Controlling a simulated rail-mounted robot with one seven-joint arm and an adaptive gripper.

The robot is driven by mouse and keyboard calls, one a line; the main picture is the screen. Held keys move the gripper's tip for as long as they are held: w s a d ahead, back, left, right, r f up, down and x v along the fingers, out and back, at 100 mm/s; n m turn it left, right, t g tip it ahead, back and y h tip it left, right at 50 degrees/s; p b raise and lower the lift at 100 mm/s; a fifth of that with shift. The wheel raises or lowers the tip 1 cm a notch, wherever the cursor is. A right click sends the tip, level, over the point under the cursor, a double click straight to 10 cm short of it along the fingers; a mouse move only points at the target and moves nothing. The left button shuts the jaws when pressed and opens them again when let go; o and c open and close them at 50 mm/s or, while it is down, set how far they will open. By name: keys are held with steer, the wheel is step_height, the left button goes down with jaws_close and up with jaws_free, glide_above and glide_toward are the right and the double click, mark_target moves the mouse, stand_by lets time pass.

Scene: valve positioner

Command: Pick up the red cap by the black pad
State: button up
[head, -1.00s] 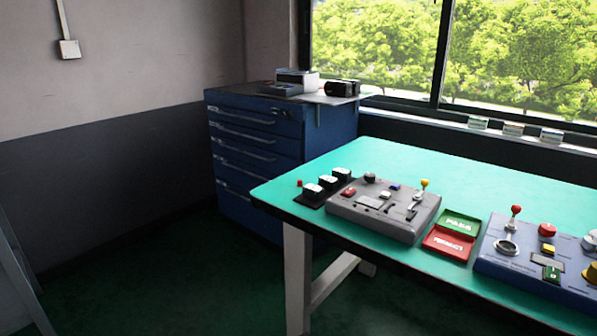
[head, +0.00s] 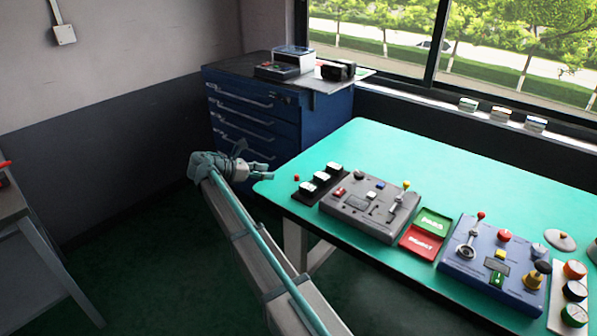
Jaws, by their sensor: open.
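A small red cap (head: 296,178) stands on the green tabletop (head: 400,150) near its left corner, just left of the black pad (head: 299,198). The pad holds a row of 3 black, white-topped items (head: 307,188). My gripper (head: 268,171) is open and empty. It is beside the table's left corner in the picture, to the left of the cap and apart from it. Its fingers point right, roughly toward the cap. Its exact height and depth are hard to judge.
Right of the pad are a grey control box (head: 362,212), the green PASS tray (head: 433,222), the red REJECT tray (head: 420,243) and a blue control box (head: 488,262). A blue drawer cabinet (head: 255,118) stands behind. The table's back middle is clear.

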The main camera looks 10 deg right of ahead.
mark_target(296, 175)
steer(key=shift+d+r, duration=0.1)
steer(key=shift+d, duration=0.9)
steer(key=x, duration=0.4)
steer(key=shift+d+f, duration=0.2)
steer(key=shift+f, duration=0.05)
steer(key=shift+f+x, duration=0.2)
steer(key=shift+x, duration=1.2)
steer(key=shift+f+x, duration=0.25)
steer(key=shift+x, duration=1.1)
steer(key=shift+a, duration=0.2)
steer(key=c, duration=0.8)
